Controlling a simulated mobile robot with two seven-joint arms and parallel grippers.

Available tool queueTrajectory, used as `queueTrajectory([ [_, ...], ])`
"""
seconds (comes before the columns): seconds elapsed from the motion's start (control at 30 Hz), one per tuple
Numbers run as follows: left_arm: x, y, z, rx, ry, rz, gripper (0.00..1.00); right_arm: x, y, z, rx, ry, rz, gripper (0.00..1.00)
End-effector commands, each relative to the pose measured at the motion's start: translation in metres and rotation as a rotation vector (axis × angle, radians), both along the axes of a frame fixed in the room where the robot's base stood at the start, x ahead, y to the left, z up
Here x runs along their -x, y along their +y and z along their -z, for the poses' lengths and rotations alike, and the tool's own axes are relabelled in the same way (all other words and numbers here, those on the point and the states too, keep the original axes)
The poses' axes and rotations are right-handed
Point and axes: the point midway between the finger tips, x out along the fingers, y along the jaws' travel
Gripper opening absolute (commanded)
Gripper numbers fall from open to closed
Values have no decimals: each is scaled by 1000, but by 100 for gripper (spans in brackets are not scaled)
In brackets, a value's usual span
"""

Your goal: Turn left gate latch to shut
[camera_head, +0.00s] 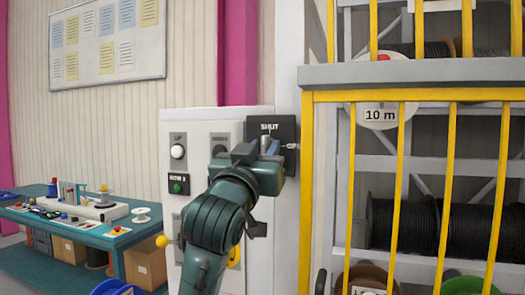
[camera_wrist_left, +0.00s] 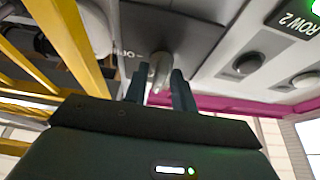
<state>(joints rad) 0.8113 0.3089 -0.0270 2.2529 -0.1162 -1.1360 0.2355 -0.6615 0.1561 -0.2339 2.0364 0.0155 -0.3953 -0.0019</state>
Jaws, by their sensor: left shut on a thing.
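The left gate latch has a dark square plate (camera_head: 288,131) marked SHUT at its top, on the grey post beside the yellow gate (camera_head: 306,190). My left gripper (camera_head: 268,147) is up against this plate and covers most of the latch in the head view. In the left wrist view, the two dark fingers of my left gripper (camera_wrist_left: 160,88) are closed around the pale metal latch handle (camera_wrist_left: 160,68). Part of another label, starting "OP", shows on the plate there. The handle's exact angle is hard to tell. My right gripper is not in view.
A white control panel (camera_head: 199,128) with knobs and a green button stands just left of the latch. Black cable reels (camera_head: 400,226) sit on racks behind the gate bars. A teal workbench (camera_head: 105,235) with small parts is at the left.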

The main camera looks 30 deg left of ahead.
Motion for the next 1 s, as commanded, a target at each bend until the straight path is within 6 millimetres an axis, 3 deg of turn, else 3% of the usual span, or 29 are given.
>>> queueTrajectory([
  [0.57, -1, -1, 2, 35, -3, 1, 3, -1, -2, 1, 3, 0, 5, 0],
  [0.6, -1, -1, 2, 35, -3, 1, 27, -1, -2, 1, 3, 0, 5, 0],
  [0.67, -1, -1, 2, 35, -3, 1, 32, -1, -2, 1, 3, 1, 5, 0],
  [1.0, 4, -2, 3, 33, -7, 1, 33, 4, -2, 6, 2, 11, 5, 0],
])
